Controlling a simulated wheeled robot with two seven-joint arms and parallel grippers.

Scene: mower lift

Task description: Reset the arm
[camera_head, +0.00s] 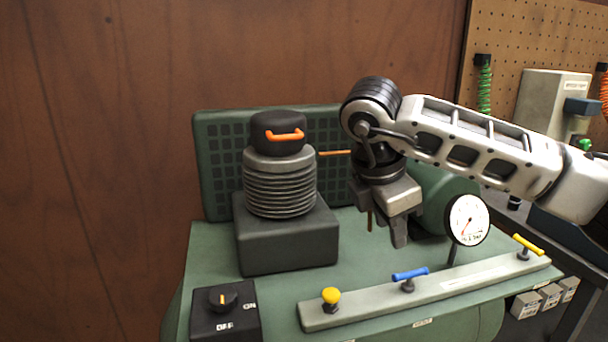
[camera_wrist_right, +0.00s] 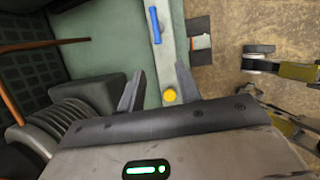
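My right arm comes in from the right in the head view. Its gripper (camera_head: 384,225) points down above the green compressor-like machine (camera_head: 285,318), between the ribbed cylinder and the gauge. In the right wrist view the two fingers of the gripper (camera_wrist_right: 160,88) stand apart with nothing between them. A yellow knob (camera_wrist_right: 169,96) and a blue lever (camera_wrist_right: 155,25) lie below and beyond the fingertips there. No contact with the machine shows. My left gripper does not show in the head view.
Near the arm are the ribbed cylinder (camera_head: 280,187) with its orange-handled black cap (camera_head: 278,132), the gauge (camera_head: 467,220), the yellow knob (camera_head: 331,295), the blue lever (camera_head: 409,274) and the yellow lever (camera_head: 528,244). An ON/OFF switch box (camera_head: 225,310) sits front left. Behind is a wooden wall (camera_head: 200,50).

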